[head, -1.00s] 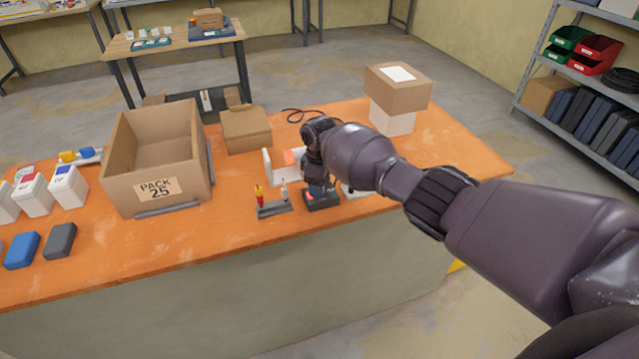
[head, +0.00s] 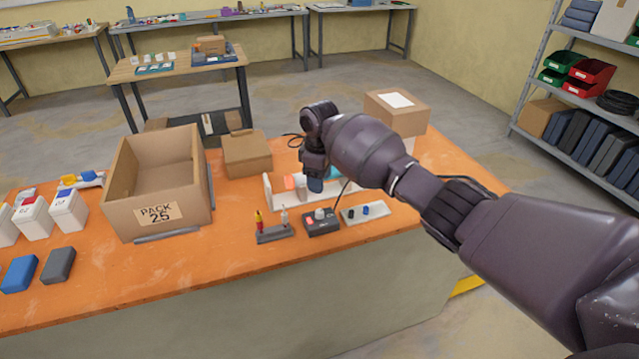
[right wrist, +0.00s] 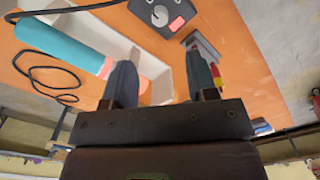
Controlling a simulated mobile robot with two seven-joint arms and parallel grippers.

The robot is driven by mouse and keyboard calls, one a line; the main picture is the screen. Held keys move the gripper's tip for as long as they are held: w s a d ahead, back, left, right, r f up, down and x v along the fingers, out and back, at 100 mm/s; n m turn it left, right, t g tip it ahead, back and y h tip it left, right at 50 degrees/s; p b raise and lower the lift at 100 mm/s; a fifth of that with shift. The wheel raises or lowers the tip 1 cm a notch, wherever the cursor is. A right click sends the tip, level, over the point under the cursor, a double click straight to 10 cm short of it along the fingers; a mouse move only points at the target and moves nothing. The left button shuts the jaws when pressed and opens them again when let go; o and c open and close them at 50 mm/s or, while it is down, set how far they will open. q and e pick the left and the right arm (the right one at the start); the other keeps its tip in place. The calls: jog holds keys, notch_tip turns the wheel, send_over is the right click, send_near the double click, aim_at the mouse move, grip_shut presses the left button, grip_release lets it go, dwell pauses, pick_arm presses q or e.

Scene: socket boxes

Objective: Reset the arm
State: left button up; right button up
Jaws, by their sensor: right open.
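My right arm reaches in from the right in the head view. Its gripper (head: 314,184) hangs over the back of the orange bench (head: 250,262), above a white tray (head: 270,191). In the right wrist view, the two fingers (right wrist: 160,85) stand apart with nothing between them. Beyond them are the white tray (right wrist: 151,58) with a teal cylinder (right wrist: 62,46), and a dark control box with a knob (right wrist: 160,14). The control box also shows in the head view (head: 322,222), in front of the gripper. My left gripper is not in view.
An open carton marked PACK 25 (head: 157,214) stands left of the arm, with a smaller closed box (head: 246,155) behind. A small stand (head: 274,233) and a light switch panel (head: 363,213) flank the control box. Stacked boxes (head: 397,110) are at the back right.

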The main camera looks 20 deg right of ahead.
dwell(0.4)
jog(key=w+a+r+m+t+y, duration=0.2)
jog(key=w+a+r+t+y, duration=0.1)
jog(key=w+a+r+t, duration=0.6)
jog(key=s+d+f+m+t+h, duration=0.1)
jog(key=s+d+f+m, duration=0.1)
jog(key=s+d+f, duration=0.3)
jog(key=s+d+f+m+h, duration=0.1)
jog(key=s+d+f+m, duration=0.2)
jog(key=s+f, duration=1)
jog(key=s+d+f+m+t+h, duration=0.1)
jog(key=s+d+f, duration=0.7)
jog(key=s, duration=2)
jog(key=shift+s+d+f+m+t+b, duration=0.25)
jog(key=shift+d+f+m+t+b, duration=0.1)
jog(key=shift+f+m, duration=0.45)
